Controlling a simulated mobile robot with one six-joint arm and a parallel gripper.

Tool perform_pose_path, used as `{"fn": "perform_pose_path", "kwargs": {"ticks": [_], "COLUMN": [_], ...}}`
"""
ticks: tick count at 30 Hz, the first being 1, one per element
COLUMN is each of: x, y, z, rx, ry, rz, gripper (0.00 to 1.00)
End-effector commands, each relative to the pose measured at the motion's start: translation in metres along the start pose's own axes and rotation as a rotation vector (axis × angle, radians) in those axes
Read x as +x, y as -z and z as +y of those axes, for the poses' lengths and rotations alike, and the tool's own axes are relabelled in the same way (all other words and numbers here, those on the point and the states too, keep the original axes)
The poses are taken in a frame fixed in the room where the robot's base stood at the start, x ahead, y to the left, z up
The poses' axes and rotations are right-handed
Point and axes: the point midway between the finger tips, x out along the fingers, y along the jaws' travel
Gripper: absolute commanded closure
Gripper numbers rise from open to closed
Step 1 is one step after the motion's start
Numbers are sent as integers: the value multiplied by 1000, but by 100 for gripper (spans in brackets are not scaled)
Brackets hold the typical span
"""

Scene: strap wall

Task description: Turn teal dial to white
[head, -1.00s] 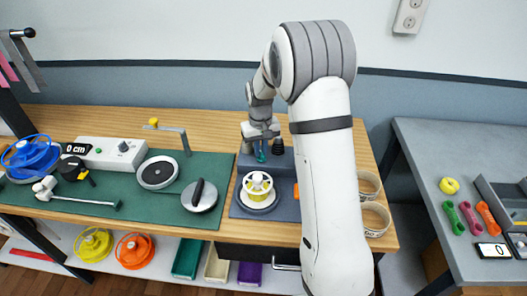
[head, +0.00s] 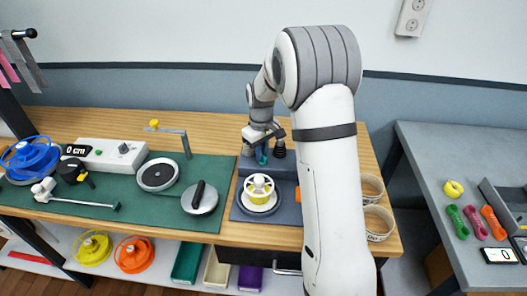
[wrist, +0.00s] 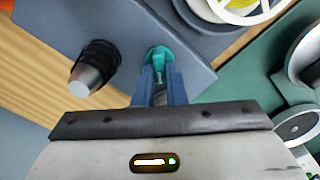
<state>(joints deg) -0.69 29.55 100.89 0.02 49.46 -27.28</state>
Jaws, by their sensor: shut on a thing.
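The teal dial (wrist: 158,58) is a small round knob on the dark grey-blue panel (wrist: 190,75). In the wrist view my gripper (wrist: 156,78) reaches down over it, with its two blue fingers shut on the dial. In the head view my gripper (head: 262,152) stands at the back of the panel, and a bit of the teal dial (head: 262,158) shows below the fingers. I cannot see a white mark beside the dial; the fingers hide part of the dial and its surroundings.
A black knob with a grey top (wrist: 92,68) stands close beside my gripper. A yellow and white spool (head: 258,187) sits at the panel's front. An orange piece (head: 298,194) is at the panel's right edge. Two tape rings (head: 379,222) lie right of my arm.

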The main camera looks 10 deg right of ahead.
Motion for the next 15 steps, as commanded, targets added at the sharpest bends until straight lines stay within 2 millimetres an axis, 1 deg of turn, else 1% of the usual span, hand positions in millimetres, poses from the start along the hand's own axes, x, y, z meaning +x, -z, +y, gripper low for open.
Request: {"fn": "perform_pose_path", "kwargs": {"ticks": [1,5,6,13,15], "x": [4,4,4,2,2], "y": [-4,-4,-4,-2,-2], "z": [-2,-2,-2,-1,-1], "rx": [-1,-1,-1,1,1], "ry": [7,7,7,4,3], "rz": [-14,-14,-14,-7,-6], "gripper": [100,100,88,69,67]}}
